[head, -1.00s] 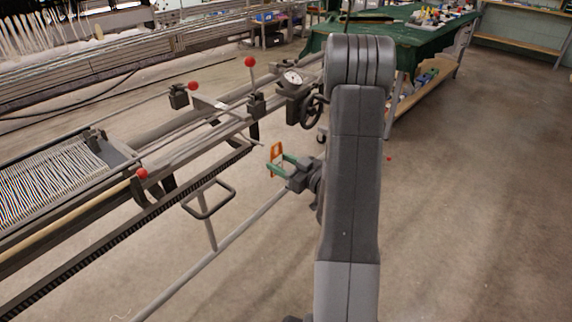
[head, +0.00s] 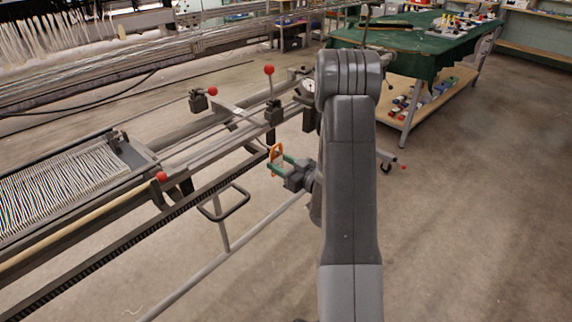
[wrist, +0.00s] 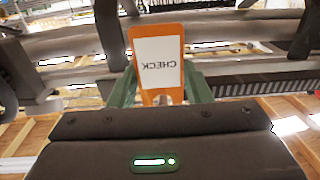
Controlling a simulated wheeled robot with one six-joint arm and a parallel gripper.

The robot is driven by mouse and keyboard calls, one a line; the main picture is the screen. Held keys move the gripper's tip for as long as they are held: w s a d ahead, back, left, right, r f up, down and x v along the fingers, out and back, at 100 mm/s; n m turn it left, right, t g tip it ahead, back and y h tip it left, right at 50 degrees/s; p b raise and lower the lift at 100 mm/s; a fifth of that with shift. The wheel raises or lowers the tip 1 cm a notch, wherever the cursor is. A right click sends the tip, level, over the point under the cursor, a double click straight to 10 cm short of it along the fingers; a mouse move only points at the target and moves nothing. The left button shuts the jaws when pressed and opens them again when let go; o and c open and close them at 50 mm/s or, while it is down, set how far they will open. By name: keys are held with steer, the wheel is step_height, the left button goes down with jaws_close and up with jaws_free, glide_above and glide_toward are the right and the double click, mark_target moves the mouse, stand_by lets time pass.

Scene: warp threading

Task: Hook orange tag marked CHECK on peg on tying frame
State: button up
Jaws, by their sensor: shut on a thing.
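The orange tag (head: 275,153) is held up between the green fingers of my gripper (head: 273,166), beside the tying frame (head: 220,146). In the wrist view the tag (wrist: 158,50) stands between the two fingers of my gripper (wrist: 161,92). Its white label reads CHECK upside down. My gripper is shut on the tag near its lower end in that view. Dark bars of the frame lie behind the tag in the wrist view. I cannot clearly pick out the peg in either view, and cannot tell whether the tag touches the frame.
Red-knobbed levers (head: 269,71) stand up from the frame. A looped grey handle (head: 236,205) and a long grey bar (head: 215,265) lie below the rail. White warp threads (head: 60,185) are at left. A green-covered table (head: 420,62) stands behind; the floor at right is clear.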

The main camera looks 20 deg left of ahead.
steer(key=shift+w+a+f+b, duration=0.25)
steer(key=shift+a+f+b, duration=0.4)
steer(key=shift+b, duration=0.4)
steer(key=shift+a, duration=0.1)
steer(key=shift+r, duration=0.1)
steer(key=o, duration=1)
steer(key=shift+o, duration=0.2)
steer(key=v, duration=1.4)
steer(key=shift+w+a, duration=0.1)
steer(key=shift+a, duration=0.05)
